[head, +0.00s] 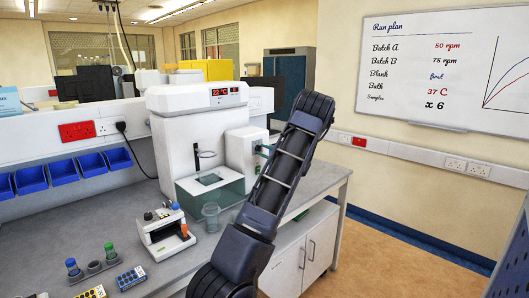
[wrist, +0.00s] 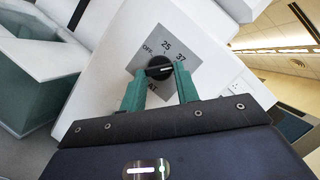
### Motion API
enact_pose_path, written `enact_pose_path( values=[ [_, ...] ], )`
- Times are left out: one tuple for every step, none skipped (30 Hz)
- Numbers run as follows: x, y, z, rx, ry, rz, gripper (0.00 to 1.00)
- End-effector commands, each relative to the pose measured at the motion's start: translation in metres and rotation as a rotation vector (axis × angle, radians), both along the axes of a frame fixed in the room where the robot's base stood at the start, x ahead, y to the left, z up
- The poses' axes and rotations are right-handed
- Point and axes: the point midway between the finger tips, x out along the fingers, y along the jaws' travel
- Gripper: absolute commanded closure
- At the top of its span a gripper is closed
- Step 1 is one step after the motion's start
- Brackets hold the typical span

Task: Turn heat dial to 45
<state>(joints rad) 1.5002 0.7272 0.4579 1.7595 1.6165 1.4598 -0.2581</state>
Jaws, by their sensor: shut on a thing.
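The heat dial (wrist: 159,66) is a black round knob on a grey square plate (wrist: 150,45) on a white housing. The 45 mark does not show. My gripper (wrist: 160,82) has its two green fingers on either side of the knob, shut on it. A pale mark on the knob points roughly right in the wrist view; its exact setting is hard to tell. In the head view the dial is hidden, with the white heater housing (head: 240,150) beside my gripper.
A white bath unit with a red display (head: 224,92) and a clear tank (head: 205,190) stands left of the housing. A beaker (head: 211,216), a small white instrument (head: 165,232) and tube racks (head: 131,278) are on the bench. A whiteboard (head: 440,70) lists bath 37 C.

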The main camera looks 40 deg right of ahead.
Motion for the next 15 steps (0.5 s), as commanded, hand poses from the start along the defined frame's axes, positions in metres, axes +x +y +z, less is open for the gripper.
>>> enact_pose_path(
  values=[
    [-0.0005,0.0000,-0.0017,0.045,0.002,-0.001,0.92],
    [-0.0005,0.0004,-0.0020,0.074,0.002,-0.002,0.92],
    [-0.0006,0.0007,-0.0025,0.113,0.002,-0.002,0.92],
    [-0.0005,0.0012,-0.0029,0.140,0.003,-0.002,0.92],
    [-0.0006,0.0012,-0.0030,0.169,0.002,-0.002,0.92],
    [-0.0005,0.0016,-0.0032,0.205,0.002,-0.002,0.92],
    [-0.0006,0.0018,-0.0033,0.232,0.002,-0.002,0.92],
    [-0.0007,0.0021,-0.0036,0.260,0.002,-0.003,0.92],
    [-0.0007,0.0028,-0.0039,0.294,0.002,-0.001,0.92],
    [-0.0007,0.0029,-0.0041,0.320,0.001,-0.003,0.92],
    [-0.0008,0.0033,-0.0043,0.344,0.001,-0.001,0.92],
    [-0.0009,0.0034,-0.0043,0.375,0.001,-0.002,0.92],
    [-0.0009,0.0035,-0.0044,0.398,0.001,-0.003,0.92],
    [-0.0008,0.0039,-0.0046,0.419,0.002,-0.002,0.92],
    [-0.0009,0.0043,-0.0049,0.446,0.002,-0.002,0.92]
  ],
)
